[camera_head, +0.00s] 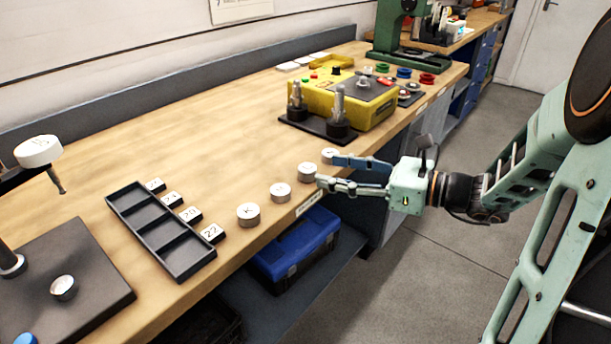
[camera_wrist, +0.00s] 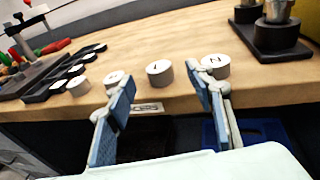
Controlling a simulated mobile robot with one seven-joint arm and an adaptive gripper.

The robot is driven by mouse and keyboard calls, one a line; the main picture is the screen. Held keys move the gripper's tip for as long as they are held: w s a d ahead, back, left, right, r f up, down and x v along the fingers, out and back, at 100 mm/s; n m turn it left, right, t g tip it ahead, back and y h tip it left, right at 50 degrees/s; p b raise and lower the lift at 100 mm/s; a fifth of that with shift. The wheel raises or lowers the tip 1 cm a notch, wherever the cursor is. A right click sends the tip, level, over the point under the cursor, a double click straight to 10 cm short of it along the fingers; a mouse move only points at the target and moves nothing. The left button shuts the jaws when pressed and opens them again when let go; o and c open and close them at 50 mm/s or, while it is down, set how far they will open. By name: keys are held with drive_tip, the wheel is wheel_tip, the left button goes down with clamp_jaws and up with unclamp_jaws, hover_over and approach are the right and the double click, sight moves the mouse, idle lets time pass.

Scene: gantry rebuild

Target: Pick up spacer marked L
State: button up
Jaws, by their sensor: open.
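Several white round spacers stand in a row along the bench's front edge. The nearest in the head view reads K (camera_head: 248,214). The far-end one reads N in the wrist view (camera_wrist: 215,66). Between them are a second spacer (camera_head: 280,193) and a third spacer (camera_head: 308,172); their letters are too small to read surely, so I cannot tell which is L. My gripper (camera_head: 327,170) is open and empty at the bench edge. In the wrist view the third spacer (camera_wrist: 159,73) stands ahead, between the fingertips. The fingers partly cover the second spacer (camera_wrist: 115,78) and N.
A black compartment tray (camera_head: 162,232) with numbered blocks beside it lies left of the row. A black stand with metal posts (camera_head: 318,126) and a yellow box (camera_head: 362,105) stand beyond the row. A blue crate (camera_head: 298,243) sits below the bench edge. The bench behind the row is clear.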

sight(307, 167)
drive_tip(key=shift+x, duration=0.85)
drive_tip(key=x, duration=0.2)
drive_tip(key=f+b+x, duration=0.1)
drive_tip(key=x, duration=0.1)
drive_tip(key=shift+s+a+b, duration=0.15)
drive_tip(key=shift+a+b, duration=0.05)
drive_tip(key=shift+b, duration=0.1)
drive_tip(key=shift+w+a, duration=0.25)
drive_tip(key=shift+a, duration=0.15)
drive_tip(key=c, duration=1.2)
drive_tip(key=shift+c, duration=0.5)
drive_tip(key=shift+r, duration=0.15)
